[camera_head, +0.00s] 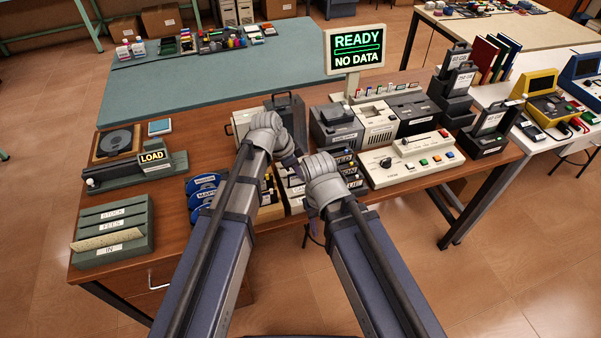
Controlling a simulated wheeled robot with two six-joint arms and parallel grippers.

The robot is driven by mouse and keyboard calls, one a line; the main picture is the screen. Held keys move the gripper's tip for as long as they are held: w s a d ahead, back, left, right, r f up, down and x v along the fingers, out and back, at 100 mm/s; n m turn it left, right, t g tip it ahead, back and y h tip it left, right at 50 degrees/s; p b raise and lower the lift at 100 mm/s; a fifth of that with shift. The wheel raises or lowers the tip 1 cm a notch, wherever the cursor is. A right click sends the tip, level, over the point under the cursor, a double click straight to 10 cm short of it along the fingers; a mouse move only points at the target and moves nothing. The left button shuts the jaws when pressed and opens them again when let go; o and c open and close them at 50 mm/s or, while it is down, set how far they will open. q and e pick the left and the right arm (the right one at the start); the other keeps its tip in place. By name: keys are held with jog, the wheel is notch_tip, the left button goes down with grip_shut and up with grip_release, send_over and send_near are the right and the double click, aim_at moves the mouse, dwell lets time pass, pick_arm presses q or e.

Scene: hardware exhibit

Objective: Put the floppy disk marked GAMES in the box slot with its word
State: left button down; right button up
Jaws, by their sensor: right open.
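Blue round-looking disks (205,190) stand in a row on the brown table, left of my arms; one label seems to read MAPS. Beside them is a wooden-sided rack (270,211) with dark, yellow-marked items. A labelled rack (350,172) shows partly behind my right wrist, its words cut off. I cannot read GAMES on anything, so I cannot tell which disk it is. My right gripper (311,208) is open by the front of the racks, small and partly hidden by its arm. My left gripper (288,158) is mostly hidden behind the wrists.
A sign (355,50) reads READY, NO DATA. A green letter tray (113,232) and a LOAD device (150,168) stand at the left. A control panel (410,158) and grey machines (335,126) fill the right. The table's front edge is close by.

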pick_arm(q)
jog(key=c, duration=1)
grip_release()
jog(key=shift+r, duration=0.1)
notch_tip(320, 180, up, 8)
jog(key=p, duration=0.8)
